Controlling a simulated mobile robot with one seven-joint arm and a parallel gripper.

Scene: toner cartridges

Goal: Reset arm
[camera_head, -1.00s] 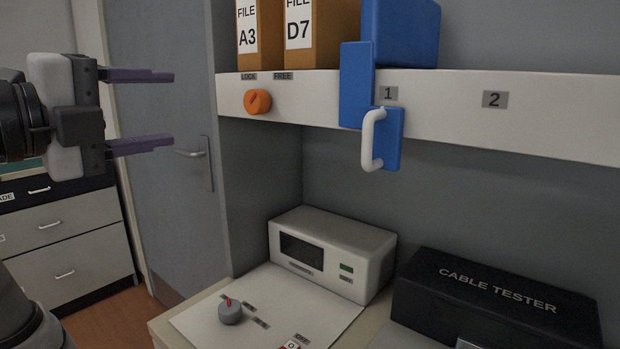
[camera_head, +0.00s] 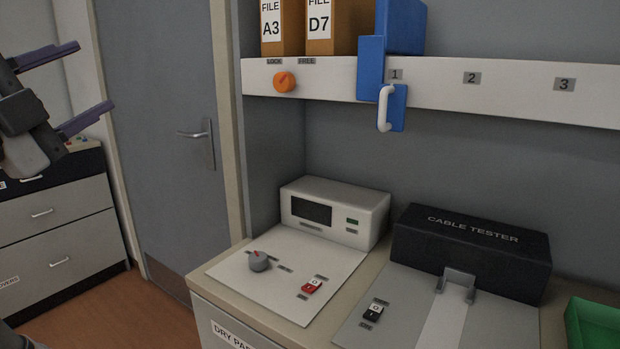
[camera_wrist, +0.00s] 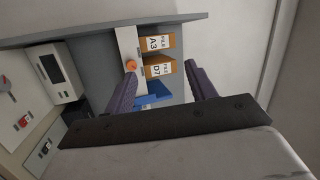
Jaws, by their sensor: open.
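My gripper (camera_head: 66,88) is at the upper left of the head view, partly cut off by the frame edge. Its two purple fingers are wide apart with nothing between them. It is in free air, left of the grey door and well away from the shelf. In the wrist view my gripper (camera_wrist: 160,85) shows both fingers apart, with the shelf and the files A3 and D7 in the distance beyond them.
A shelf (camera_head: 520,97) carries files, a blue cartridge (camera_head: 371,70) with a white handle, and an orange knob (camera_head: 284,82). Below stand a white device (camera_head: 365,222), a black cable tester (camera_head: 470,255) and a green tray (camera_head: 595,325). A door (camera_head: 160,130) and drawers (camera_head: 55,215) are left.

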